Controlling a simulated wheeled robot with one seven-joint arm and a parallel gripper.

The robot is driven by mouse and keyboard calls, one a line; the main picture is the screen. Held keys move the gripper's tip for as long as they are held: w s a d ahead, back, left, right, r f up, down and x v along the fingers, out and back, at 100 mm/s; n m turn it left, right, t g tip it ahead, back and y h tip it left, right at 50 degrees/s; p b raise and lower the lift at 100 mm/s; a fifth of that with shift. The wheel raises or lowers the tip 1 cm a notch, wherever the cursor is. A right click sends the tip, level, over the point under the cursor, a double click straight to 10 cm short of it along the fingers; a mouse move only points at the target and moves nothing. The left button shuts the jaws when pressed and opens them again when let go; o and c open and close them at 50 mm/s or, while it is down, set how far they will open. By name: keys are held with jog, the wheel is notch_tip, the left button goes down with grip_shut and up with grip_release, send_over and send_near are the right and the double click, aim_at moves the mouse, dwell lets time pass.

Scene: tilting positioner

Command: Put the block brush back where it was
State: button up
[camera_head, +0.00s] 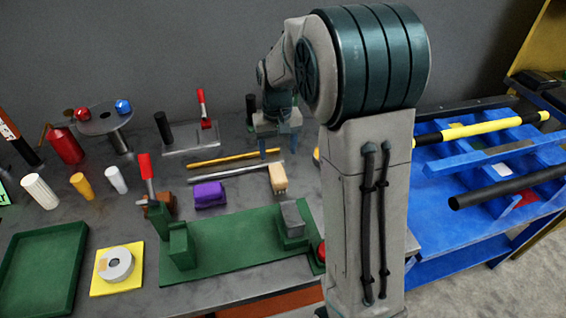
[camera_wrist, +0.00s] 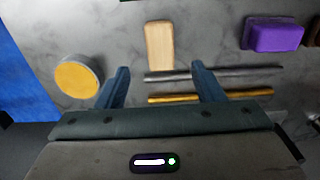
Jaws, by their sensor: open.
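The block brush looks like a tan wooden block (camera_head: 278,176) with a short bristle edge, lying on the grey bench behind the green fixture plate. In the wrist view the tan block (camera_wrist: 160,45) lies just beyond my fingertips, roughly centred between them. My gripper (camera_wrist: 160,67) is open with nothing between its fingers.
A yellow rod (camera_wrist: 212,96) and a grey rod (camera_wrist: 215,75) lie beneath my fingers. A purple block (camera_head: 209,194) is left of the brush. The green plate (camera_head: 225,252) carries a grey block. A yellow-topped round piece (camera_wrist: 77,79) sits left in the wrist view.

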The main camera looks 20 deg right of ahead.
jog(key=s+r+t, duration=0.1)
jog(key=s+r, duration=0.2)
jog(key=s, duration=0.8)
jog(key=s+r+t, duration=0.2)
jog(key=s+r, duration=0.1)
jog(key=s, duration=0.8)
jog(key=shift+s+d+r, duration=0.15)
jog(key=shift+s+r, duration=0.1)
jog(key=shift+s, duration=0.1)
